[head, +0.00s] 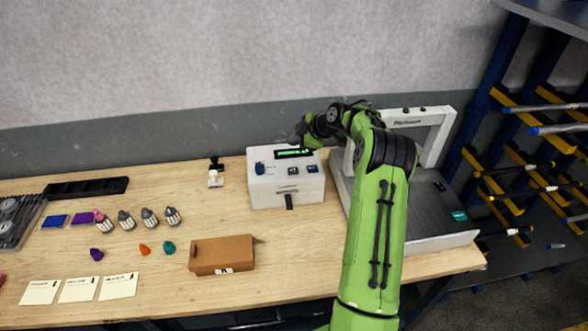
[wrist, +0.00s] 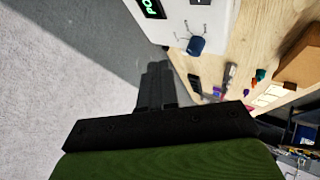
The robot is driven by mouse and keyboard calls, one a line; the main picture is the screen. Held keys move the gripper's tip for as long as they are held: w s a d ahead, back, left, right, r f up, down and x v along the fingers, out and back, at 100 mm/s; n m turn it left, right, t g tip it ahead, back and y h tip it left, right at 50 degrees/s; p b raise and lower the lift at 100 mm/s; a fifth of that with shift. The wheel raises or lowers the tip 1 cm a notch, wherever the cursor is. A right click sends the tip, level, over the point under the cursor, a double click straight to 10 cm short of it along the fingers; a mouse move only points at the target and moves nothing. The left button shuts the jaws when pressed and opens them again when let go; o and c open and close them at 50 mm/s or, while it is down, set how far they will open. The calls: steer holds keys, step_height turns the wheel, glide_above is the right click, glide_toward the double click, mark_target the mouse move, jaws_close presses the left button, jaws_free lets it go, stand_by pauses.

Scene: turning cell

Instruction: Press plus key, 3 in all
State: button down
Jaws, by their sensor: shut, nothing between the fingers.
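A white box (head: 268,190) with a dark display (head: 293,153) showing green characters stands on the bench. I cannot read which is the plus key. In the wrist view, the box (wrist: 215,28), its lit display (wrist: 152,8) and the blue part (wrist: 196,46) show at the top. My gripper (wrist: 157,70) is shut and empty, apart from the keys; in the head view it is around the display's far side, mostly hidden.
A large grey machine with a white frame (head: 440,135) stands right of the box. A brown carton (head: 222,254) lies in front. Small bottles (head: 149,217), coloured pieces and paper cards (head: 80,290) are at the left. A small black-and-white item (head: 215,176) stands left of the box.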

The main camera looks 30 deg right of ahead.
steer(key=b, duration=0.4)
glide_above(295, 171)
step_height(295, 171, down, 8)
steer(key=shift+a+f, duration=0.1)
steer(key=shift+f, duration=0.05)
steer(key=shift+f+b, duration=0.4)
steer(key=shift+b, duration=0.15)
stand_by(1.4)
steer(key=shift+f+b, duration=0.35)
steer(key=shift+b, duration=0.3)
steer(key=shift+s+f+b, duration=0.1)
steer(key=shift+f+b, duration=0.3)
steer(key=shift+b, duration=0.1)
stand_by(0.3)
stand_by(0.4)
steer(key=shift+r, duration=0.85)
